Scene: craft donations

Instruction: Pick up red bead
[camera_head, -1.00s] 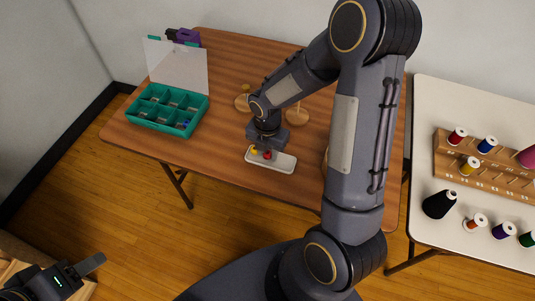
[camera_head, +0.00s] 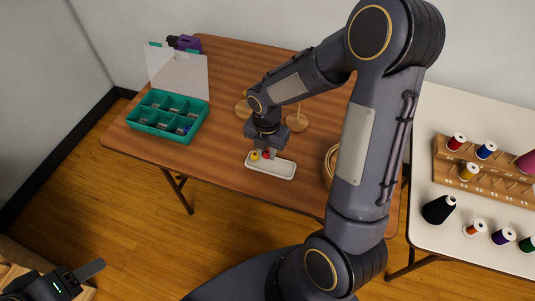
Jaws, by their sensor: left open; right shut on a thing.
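The red bead (camera_head: 265,155) is at the white tray (camera_head: 284,169) near the front edge of the wooden table. It is partly hidden by my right gripper (camera_head: 268,153), which points down over the tray and is shut on it. I cannot tell whether the bead is clear of the tray floor. A yellow bead (camera_head: 254,156) lies in the tray just left of the gripper. My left gripper (camera_head: 86,273) is open and empty at the lower left, far from the tray.
A teal compartment box (camera_head: 160,134) with its clear lid raised stands at the table's left. Wooden stands (camera_head: 297,122) are behind the tray, and a round wooden hoop (camera_head: 329,165) is to its right, partly behind my arm. Thread spools (camera_head: 456,141) fill the white table at right.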

